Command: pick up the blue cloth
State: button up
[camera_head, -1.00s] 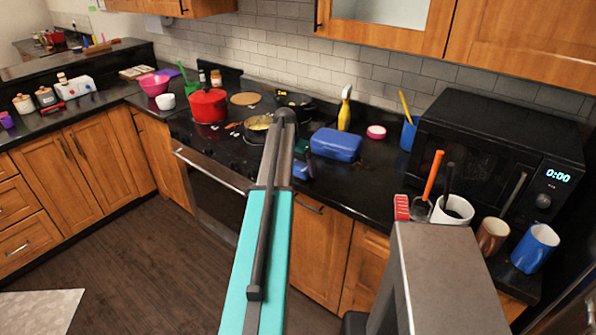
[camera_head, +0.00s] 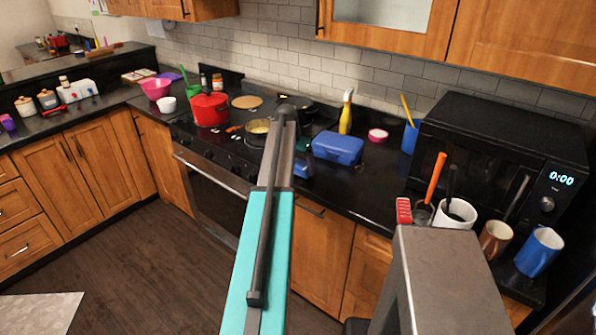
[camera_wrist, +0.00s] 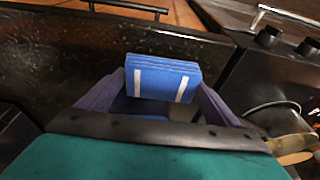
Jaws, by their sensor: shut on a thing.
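The blue cloth (camera_wrist: 163,78) is folded into a thick block with two white stripes, seen in the wrist view. My gripper (camera_wrist: 163,88) is shut on it, with one purple finger against its left side and one against its right side. In the head view a small piece of blue (camera_head: 304,169), most likely the cloth, shows just right of my arm's far end, by the counter's front edge. My arm hides most of the gripper there. I cannot tell whether the cloth touches the counter.
A blue box (camera_head: 338,148) stands close behind and right of the cloth. A yellow spray bottle (camera_head: 346,112) and a pink round item (camera_head: 377,135) are further back. The stove with a red pot (camera_head: 209,109) lies left. A microwave (camera_head: 497,155) and mugs (camera_head: 538,251) are right.

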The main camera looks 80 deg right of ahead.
jog(key=shift+r+b, duration=0.35)
jog(key=shift+r, duration=0.35)
jog(key=w+a+r+b, duration=0.1)
jog(key=a+b, duration=0.3)
jog(key=a, duration=1.2)
jog(key=shift+r+b, duration=0.3)
jog(key=o, duration=0.5)
jog(key=c, duration=0.4)
jog(key=shift+w, duration=0.15)
